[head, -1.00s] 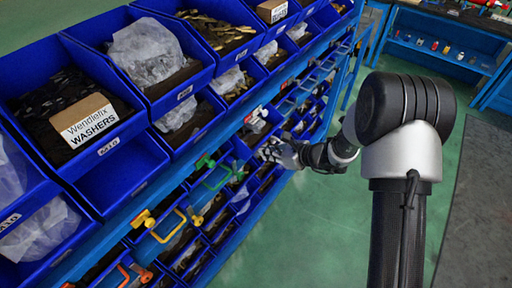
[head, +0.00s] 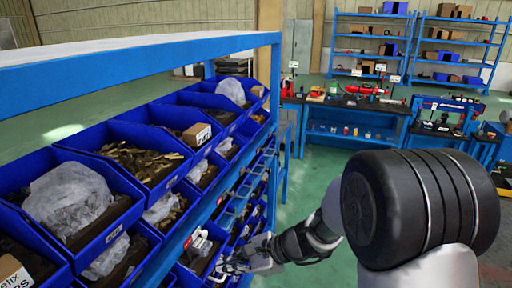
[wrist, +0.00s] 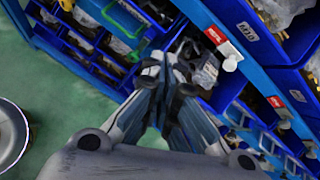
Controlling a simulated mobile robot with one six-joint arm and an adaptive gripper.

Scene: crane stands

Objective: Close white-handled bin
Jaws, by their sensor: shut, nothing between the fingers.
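My gripper (head: 248,262) reaches to the front of the blue rack's lower bins in the head view. In the wrist view my gripper's fingers (wrist: 165,72) are together and empty, in front of a blue bin with grey contents (wrist: 205,74). A white handle-like piece (wrist: 231,62) sticks out beside a red label on the rack edge, just right of the fingers. It appears apart from them. In the head view a white piece (head: 201,239) shows near the gripper. I cannot tell how far the bin stands out; the gripper partly hides it.
Upper blue bins hold bagged parts (head: 70,198) and loose metal pieces (head: 145,162). The blue shelf (head: 140,58) overhangs them. A second white piece (wrist: 285,122) shows farther along the rack. Green floor (head: 318,175) is clear to the right; workbenches (head: 355,120) stand behind.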

